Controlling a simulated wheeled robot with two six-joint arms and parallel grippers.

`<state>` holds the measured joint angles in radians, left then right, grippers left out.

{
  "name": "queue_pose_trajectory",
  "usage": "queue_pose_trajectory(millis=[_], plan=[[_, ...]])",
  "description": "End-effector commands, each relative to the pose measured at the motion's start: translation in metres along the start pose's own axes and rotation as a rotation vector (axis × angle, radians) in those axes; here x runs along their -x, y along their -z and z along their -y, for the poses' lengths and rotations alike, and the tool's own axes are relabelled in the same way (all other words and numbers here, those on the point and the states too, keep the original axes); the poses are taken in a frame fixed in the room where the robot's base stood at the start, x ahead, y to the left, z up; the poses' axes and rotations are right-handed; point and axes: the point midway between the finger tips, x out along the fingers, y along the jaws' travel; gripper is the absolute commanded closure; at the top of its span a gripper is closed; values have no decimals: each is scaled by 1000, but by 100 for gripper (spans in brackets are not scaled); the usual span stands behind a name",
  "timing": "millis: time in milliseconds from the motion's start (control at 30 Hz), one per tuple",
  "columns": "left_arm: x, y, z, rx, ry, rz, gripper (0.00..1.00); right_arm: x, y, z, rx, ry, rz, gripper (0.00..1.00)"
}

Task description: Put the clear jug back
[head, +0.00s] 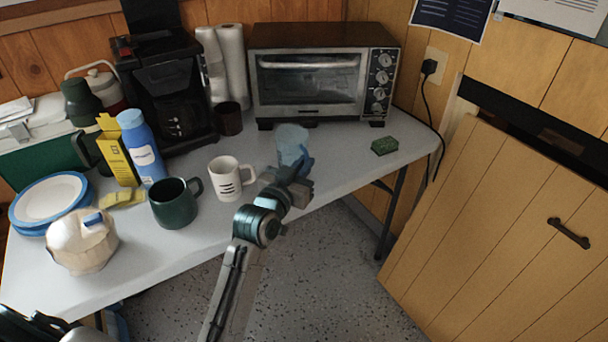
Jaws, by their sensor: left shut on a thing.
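The clear jug (291,139) looks pale blue and see-through. It is at the white table's (330,152) front part, before the toaster oven. My left gripper (293,168) is shut on its lower near side, and the gripper hides part of the jug. I cannot tell whether the jug's base touches the table. My right gripper is not in view.
A toaster oven (310,82) stands behind the jug, with a green sponge (384,146) to the right. A white mug (231,180) and a dark green mug (175,203) stand left. A black coffee maker (165,80) is behind them.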

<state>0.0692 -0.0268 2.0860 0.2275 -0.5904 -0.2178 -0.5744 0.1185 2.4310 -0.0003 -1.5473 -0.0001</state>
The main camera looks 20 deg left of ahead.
Motion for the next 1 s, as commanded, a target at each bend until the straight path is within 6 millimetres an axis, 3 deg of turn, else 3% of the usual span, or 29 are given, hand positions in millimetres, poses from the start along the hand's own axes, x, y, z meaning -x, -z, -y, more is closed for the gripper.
queue_pose_trajectory(millis=[167,400,533,800,833,900,1000], plan=[[-8,-4,1,0,0,0,100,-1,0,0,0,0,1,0],[-7,-35,1,1,1,3,100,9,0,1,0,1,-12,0],[-7,-36,1,0,1,-1,100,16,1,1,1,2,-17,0],[-7,-40,1,1,1,-1,100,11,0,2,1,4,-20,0],[-7,-39,1,1,1,-1,87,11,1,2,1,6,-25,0],[-7,-39,1,1,1,0,73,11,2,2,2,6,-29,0],[-7,-39,1,1,1,0,69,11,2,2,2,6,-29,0]])
